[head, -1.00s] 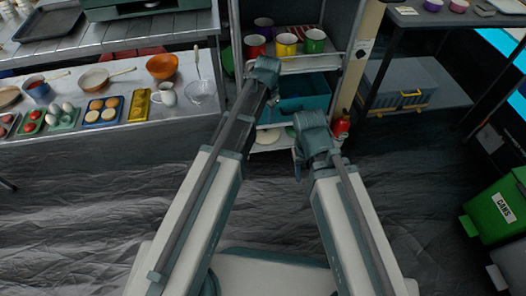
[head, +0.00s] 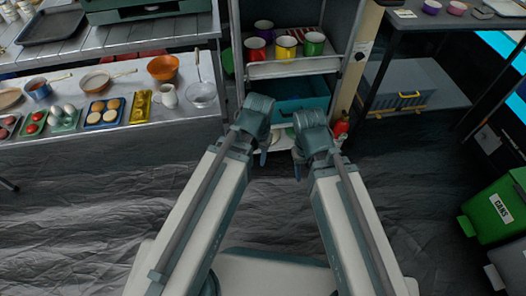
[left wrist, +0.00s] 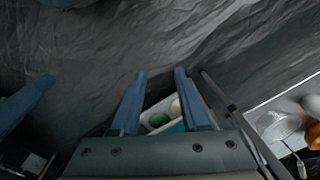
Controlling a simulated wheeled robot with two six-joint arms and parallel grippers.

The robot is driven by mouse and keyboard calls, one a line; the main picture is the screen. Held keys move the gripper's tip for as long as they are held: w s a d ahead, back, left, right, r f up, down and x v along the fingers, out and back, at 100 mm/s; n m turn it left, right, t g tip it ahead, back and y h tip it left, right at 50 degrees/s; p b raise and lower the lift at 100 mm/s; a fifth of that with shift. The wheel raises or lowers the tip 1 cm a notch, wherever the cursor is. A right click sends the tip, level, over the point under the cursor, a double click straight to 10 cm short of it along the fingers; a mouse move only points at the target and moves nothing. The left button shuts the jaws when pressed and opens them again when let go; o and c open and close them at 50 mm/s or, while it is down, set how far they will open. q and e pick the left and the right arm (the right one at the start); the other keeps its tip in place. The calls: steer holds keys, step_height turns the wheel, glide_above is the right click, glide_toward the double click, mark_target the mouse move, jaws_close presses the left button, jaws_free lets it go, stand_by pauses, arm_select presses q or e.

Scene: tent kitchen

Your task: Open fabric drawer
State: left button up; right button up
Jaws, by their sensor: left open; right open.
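The teal fabric drawer (head: 305,104) sits in the shelf unit, below the shelf with the mugs. A dark space shows above its front edge; how far out it stands is hard to tell. My left gripper (head: 263,157) is in front of and below the drawer, pointing down, and its wrist hides the drawer's lower left. In the left wrist view its two blue fingers (left wrist: 160,85) are apart with nothing between the tips. My right gripper (head: 298,170) hangs just right of it, open and empty; one of its fingers (left wrist: 25,105) shows at the left wrist view's left edge.
Several mugs (head: 285,47) stand on the shelf above the drawer. A counter (head: 190,122) with food and pans is at left. A red bottle (head: 341,126) stands at the unit's right foot. A green bin (head: 495,215) is at far right. The floor between is clear.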

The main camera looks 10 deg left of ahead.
arm_select(q)
step_height(320, 180, up, 6)
steer(key=s+d+p, duration=0.2)
steer(key=s+p, duration=0.1)
steer(key=p, duration=0.2)
steer(key=shift+d+m, duration=0.35)
steer(key=shift+m, duration=0.05)
steer(key=shift+f, duration=0.1)
step_height(320, 180, up, 26)
steer(key=d+p, duration=0.1)
steer(key=p, duration=2.5)
steer(key=shift+s, duration=0.35)
steer(key=shift+d+f, duration=0.1)
steer(key=shift+f, duration=0.05)
steer(key=c, duration=0.4)
jaws_close()
steer(key=shift+w, duration=0.1)
